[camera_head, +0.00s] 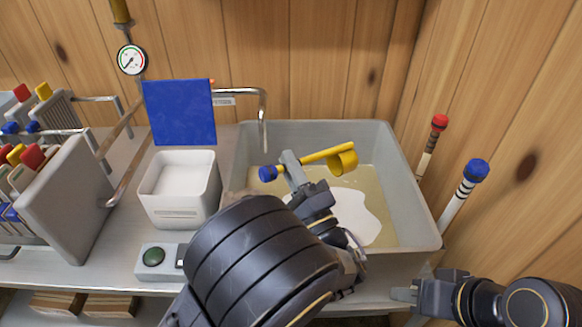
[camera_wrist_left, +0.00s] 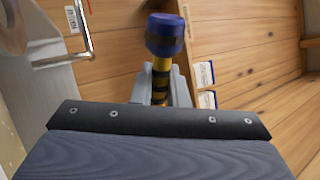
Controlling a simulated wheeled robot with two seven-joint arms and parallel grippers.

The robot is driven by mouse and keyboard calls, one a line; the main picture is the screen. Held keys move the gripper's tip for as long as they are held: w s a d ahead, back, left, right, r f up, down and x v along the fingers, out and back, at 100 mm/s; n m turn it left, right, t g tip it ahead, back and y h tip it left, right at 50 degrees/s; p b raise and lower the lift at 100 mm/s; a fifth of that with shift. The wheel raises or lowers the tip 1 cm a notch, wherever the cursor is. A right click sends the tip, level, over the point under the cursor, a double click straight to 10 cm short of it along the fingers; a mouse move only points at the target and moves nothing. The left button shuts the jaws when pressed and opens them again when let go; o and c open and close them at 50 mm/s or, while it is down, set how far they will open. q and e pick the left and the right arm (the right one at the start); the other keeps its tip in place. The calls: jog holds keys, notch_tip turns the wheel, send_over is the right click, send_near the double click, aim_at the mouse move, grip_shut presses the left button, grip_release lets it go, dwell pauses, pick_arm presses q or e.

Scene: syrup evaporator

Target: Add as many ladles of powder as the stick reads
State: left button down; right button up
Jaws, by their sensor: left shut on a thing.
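My left gripper (camera_head: 293,170) is shut on the yellow ladle (camera_head: 320,155) and holds it over the grey basin (camera_head: 405,185). The ladle's cup is at the right and its blue end at the left. In the left wrist view its blue end (camera_wrist_left: 166,35) and black-banded yellow handle show between the fingers. A white patch (camera_head: 365,222) lies in the basin's yellowish liquid. The white box (camera_head: 180,213) holds white powder, with its blue lid (camera_head: 180,112) raised. A blue-topped stick (camera_head: 463,192) with dark bands and a red-topped stick (camera_head: 431,145) stand right of the basin. My right gripper (camera_head: 405,290) is low at the right; its finger gap is unclear.
A curved metal tap (camera_head: 263,105) reaches over the basin's back left. A control box with a green button (camera_head: 153,257) sits before the white box. Grey racks (camera_head: 65,195) with coloured knobs stand at the left. A gauge (camera_head: 132,60) is on the back wall.

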dwell(0.5)
